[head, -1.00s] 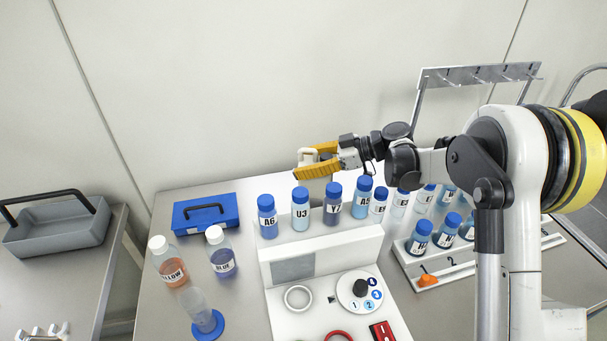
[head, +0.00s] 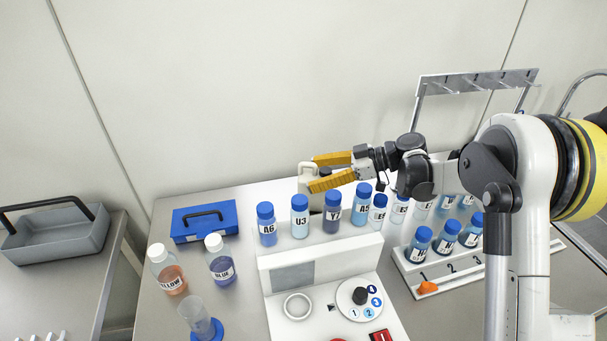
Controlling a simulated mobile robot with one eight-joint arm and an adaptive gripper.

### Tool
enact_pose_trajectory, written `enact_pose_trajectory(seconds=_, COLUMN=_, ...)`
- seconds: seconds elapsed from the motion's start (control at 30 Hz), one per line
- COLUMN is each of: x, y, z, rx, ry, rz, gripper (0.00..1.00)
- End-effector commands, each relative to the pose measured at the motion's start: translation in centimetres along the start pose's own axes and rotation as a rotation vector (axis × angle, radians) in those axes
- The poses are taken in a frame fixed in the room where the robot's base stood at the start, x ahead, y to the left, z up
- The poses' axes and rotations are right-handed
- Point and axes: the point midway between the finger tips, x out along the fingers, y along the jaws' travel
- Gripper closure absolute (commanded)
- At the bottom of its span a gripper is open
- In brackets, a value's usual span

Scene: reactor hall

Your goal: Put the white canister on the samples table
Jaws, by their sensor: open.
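The white canister (head: 306,181) stands upright at the back of the metal table (head: 170,212), behind the row of blue-capped bottles. Its handle and upper left side show; the rest is hidden by my gripper and the bottles. My gripper (head: 313,173) has yellow fingers that are spread apart. It points left, just in front of and to the right of the canister, and holds nothing. I cannot tell whether a finger touches the canister. No table in view is clearly marked as the samples table.
Blue-capped bottles (head: 267,224) stand closely in front of the canister. A blue case (head: 205,218) lies to the left. A hook rack (head: 478,78) rises at the right. A grey tray (head: 55,238) sits on the separate left table.

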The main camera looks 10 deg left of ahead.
Motion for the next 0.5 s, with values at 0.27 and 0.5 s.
enact_pose_trajectory(seconds=0.27, x=-6.1, y=0.0, z=-0.2, rx=0.001, ry=0.0, rz=0.001, gripper=0.24)
enact_pose_trajectory(seconds=0.5, x=-7.9, y=0.0, z=-0.1, rx=0.0, ry=0.0, rz=-0.001, gripper=0.24)
